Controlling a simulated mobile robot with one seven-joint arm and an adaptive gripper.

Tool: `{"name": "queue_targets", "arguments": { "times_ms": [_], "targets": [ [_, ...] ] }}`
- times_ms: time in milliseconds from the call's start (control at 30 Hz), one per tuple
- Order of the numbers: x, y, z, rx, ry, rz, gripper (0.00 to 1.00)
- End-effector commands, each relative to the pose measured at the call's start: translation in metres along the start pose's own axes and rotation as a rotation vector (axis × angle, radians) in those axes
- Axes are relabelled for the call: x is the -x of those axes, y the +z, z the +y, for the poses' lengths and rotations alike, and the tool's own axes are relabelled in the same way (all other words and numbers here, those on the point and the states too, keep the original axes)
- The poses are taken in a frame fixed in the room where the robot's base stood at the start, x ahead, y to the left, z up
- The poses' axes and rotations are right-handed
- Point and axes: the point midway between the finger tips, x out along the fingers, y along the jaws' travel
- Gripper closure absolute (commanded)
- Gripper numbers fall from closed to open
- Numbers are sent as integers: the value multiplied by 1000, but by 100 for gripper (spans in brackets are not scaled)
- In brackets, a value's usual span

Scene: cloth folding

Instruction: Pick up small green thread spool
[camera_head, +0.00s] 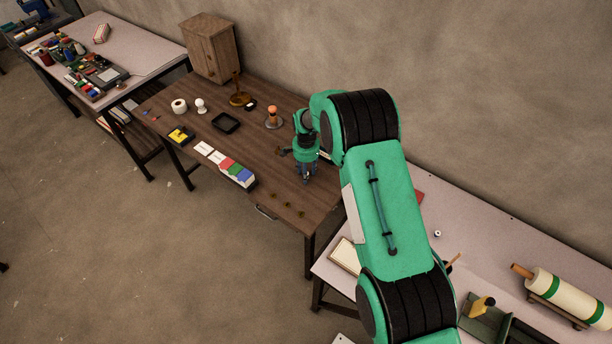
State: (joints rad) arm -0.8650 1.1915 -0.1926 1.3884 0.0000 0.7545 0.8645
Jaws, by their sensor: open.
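My gripper (307,178) points down over the right part of the brown wooden table (272,178), with its fingertips close to the tabletop. It is open, and no object shows between its fingers. I cannot pick out a small green thread spool with certainty. Small coloured items (66,48), some of them spool-like and some green, crowd the far left table (140,50), but they are too small to tell apart. My arm hides part of the right side.
Coloured folded cloths (234,171), a black tray (226,122), a white roll (179,106) and an orange-topped stand (273,118) are on the brown table. A wooden cabinet (210,48) stands behind. A large green-banded cream roll (566,297) lies on the right table (500,240).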

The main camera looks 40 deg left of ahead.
Motion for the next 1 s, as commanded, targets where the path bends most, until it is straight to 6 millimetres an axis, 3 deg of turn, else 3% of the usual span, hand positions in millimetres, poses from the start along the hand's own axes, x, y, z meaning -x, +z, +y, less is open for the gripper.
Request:
{"name": "queue_targets", "arguments": {
  "times_ms": [467, 633, 1000],
  "targets": [
    [1, 0, 0, 0, 0, 0, 60],
    [1, 0, 0, 0, 0, 0, 90],
    [1, 0, 0, 0, 0, 0, 91]
  ]
}}
